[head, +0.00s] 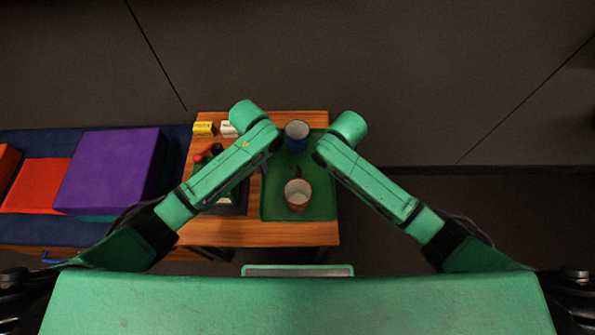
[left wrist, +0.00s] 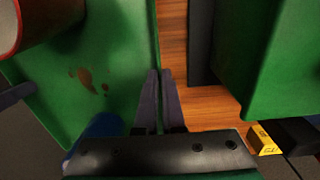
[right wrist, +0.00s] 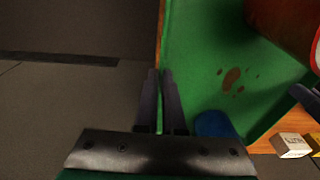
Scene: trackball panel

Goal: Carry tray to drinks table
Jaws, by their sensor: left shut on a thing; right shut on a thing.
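The green tray (head: 322,205) lies on or just above the wooden table (head: 235,233); I cannot tell if it touches. It carries a blue cup (head: 297,135) at its far end and a reddish-brown cup (head: 297,192) nearer me, both upright, with brown stains between them. In the left wrist view, my left gripper (left wrist: 160,73) is shut on the tray's (left wrist: 115,50) left edge. In the right wrist view, my right gripper (right wrist: 160,72) is shut on the tray's (right wrist: 195,90) right edge. In the head view my forearms hide most of both grippers.
A yellow block (head: 204,128) and a white block (head: 228,129) stand at the table's far left. A dark item with a red part (head: 208,152) lies left of the tray, partly hidden. A purple block (head: 110,170) sits on a blue bench at left. Floor at right is clear.

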